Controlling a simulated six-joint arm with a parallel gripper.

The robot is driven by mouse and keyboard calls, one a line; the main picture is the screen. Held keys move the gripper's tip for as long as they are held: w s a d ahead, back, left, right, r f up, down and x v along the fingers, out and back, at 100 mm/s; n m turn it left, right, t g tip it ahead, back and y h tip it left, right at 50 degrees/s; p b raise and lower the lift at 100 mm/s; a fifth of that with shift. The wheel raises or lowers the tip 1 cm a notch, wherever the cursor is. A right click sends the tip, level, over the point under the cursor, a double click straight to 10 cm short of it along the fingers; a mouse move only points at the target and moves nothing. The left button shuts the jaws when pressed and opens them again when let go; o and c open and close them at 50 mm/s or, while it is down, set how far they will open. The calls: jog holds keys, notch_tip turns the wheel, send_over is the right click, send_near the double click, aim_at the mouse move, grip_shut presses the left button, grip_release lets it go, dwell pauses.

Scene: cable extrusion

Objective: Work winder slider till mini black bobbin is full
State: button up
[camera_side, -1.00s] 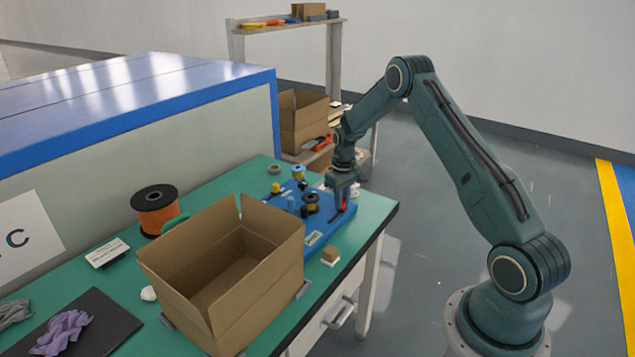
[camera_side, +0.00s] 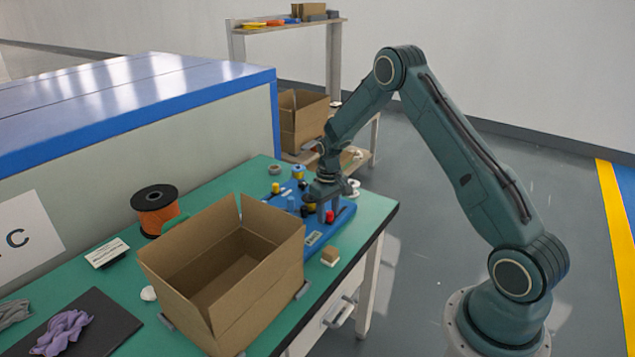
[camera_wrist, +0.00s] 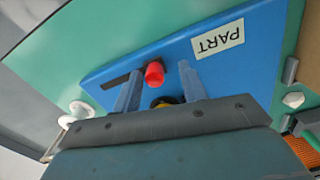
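The blue winder board (camera_side: 322,233) lies on the green table; it fills the middle of the wrist view (camera_wrist: 245,78). Its red slider knob (camera_wrist: 154,73) stands at the end of a dark slot; it also shows in the side view (camera_side: 330,216). My gripper (camera_wrist: 160,68) is open above the board, its fingers on either side of the red knob with gaps. A yellow and black round part (camera_wrist: 163,102), apparently the mini black bobbin, peeks out below the knob in the wrist view. Most of it is hidden by my gripper, so its fill cannot be told.
An open cardboard box (camera_side: 225,265) stands close in front of the board. A black spool of orange cable (camera_side: 156,210) stands at the left. A small beige block (camera_side: 330,256) lies near the table edge. Blue and yellow pegs rise from the board's left side.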

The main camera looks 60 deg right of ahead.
aim_at(330, 212)
jog(key=shift+d+r, duration=0.1)
jog(key=shift+r, duration=0.05)
notch_tip(330, 212, up, 14)
jog(key=shift+f, duration=0.2)
dwell(0.5)
jog(key=shift+s+d+f, duration=0.1)
jog(key=shift+f, duration=3.4)
jog(key=shift+d+f, duration=0.1)
jog(key=shift+f, duration=3.35)
jog(key=shift+c, duration=0.2)
grip_shut()
